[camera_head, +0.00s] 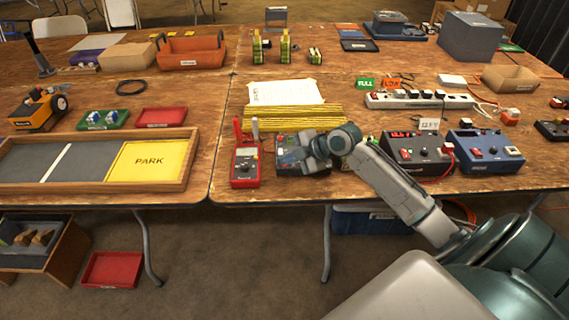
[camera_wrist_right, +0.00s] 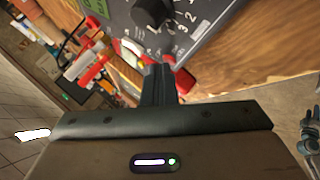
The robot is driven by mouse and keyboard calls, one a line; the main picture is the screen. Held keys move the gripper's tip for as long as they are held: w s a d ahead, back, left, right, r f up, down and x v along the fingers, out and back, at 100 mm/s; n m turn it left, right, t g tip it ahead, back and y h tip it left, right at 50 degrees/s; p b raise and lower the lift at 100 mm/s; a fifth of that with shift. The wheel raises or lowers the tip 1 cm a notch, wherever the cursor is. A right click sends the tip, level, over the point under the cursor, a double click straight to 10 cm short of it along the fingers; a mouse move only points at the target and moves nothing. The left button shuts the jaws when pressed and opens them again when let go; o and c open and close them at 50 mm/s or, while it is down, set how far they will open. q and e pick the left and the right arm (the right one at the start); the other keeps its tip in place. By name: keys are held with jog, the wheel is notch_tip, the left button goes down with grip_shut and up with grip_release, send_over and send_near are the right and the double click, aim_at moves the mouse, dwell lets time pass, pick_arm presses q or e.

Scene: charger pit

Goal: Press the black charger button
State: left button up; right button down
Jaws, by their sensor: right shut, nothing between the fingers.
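A dark charger box (camera_head: 318,169) sits near the table's front edge, partly hidden behind my right gripper (camera_head: 294,157). In the right wrist view a dark grey charger face (camera_wrist_right: 205,38) shows a black knob (camera_wrist_right: 151,13) and printed dial numbers. The right gripper also shows in the right wrist view (camera_wrist_right: 158,74), shut and empty, with its tips close to the lower edge of that face. Red parts (camera_wrist_right: 184,81) show beside the tips; I cannot tell whether the tips touch anything. My left gripper is out of view.
A red multimeter (camera_head: 246,165) stands just left of the gripper. Another black charger (camera_head: 418,153) and a blue charger (camera_head: 487,151) stand to the right. Yellow sticks (camera_head: 290,117) and a power strip (camera_head: 419,101) lie behind. The floor in front is open.

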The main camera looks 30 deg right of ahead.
jog(key=shift+s+r+p, duration=0.1)
jog(key=shift+r+p, duration=0.5)
jog(key=shift+r, duration=0.15)
jog(key=r+p, duration=0.2)
jog(key=r, duration=0.1)
jog(key=r+p, duration=0.1)
jog(key=r, duration=0.1)
jog(key=shift+s+a+p, duration=0.3)
jog(key=shift+s+p, duration=0.1)
jog(key=shift+f, duration=0.1)
dwell(0.4)
